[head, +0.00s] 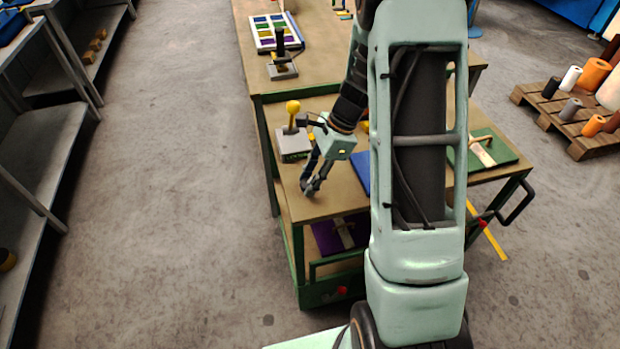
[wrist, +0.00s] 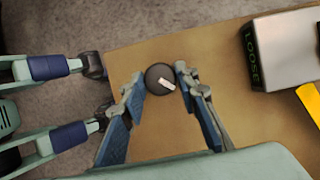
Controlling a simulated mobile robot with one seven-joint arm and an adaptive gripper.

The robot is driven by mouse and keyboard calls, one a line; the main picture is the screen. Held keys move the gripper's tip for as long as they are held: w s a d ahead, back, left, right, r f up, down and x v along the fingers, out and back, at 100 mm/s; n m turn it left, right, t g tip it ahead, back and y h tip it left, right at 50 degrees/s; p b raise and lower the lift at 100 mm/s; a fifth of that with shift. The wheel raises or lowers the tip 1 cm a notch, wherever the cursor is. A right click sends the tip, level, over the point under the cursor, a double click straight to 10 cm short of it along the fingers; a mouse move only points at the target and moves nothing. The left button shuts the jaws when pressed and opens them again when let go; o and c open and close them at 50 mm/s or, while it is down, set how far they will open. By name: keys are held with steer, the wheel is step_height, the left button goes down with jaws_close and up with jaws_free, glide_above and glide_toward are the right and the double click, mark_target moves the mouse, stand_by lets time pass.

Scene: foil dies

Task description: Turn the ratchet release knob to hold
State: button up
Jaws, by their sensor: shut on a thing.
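A dark round knob (wrist: 153,73) with a short white mark stands near the corner of the brown cart top in the wrist view. The mark lies off its centre, towards the lower right, and is tilted. My gripper (wrist: 160,77) has one fingertip on each side of the knob and is shut on it. In the head view my gripper (head: 308,188) points down at the near left part of the cart top, and its fingers largely hide the knob. A grey box (wrist: 284,48) labelled LOOSE stands to the right in the wrist view. I read no hold marking.
The grey box carries an upright lever with a yellow ball (head: 292,107), close behind my gripper. A blue flat item (head: 361,170) and a green board (head: 487,149) lie to the right on the cart (head: 335,204). Another bench with colour tiles (head: 272,33) stands behind.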

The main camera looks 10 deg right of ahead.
steer(key=n+g, duration=0.1)
steer(key=n, duration=0.3)
steer(key=shift+w+n+g, duration=0.15)
steer(key=shift+n+g, duration=0.15)
steer(key=shift+g, duration=0.1)
steer(key=n+g+h, duration=0.1)
steer(key=n, duration=0.3)
steer(key=shift+a, duration=0.1)
steer(key=shift+g, duration=0.3)
steer(key=o, duration=1.1)
steer(key=shift+w+r, duration=0.1)
steer(key=v, duration=1.1)
steer(key=shift+r, duration=0.45)
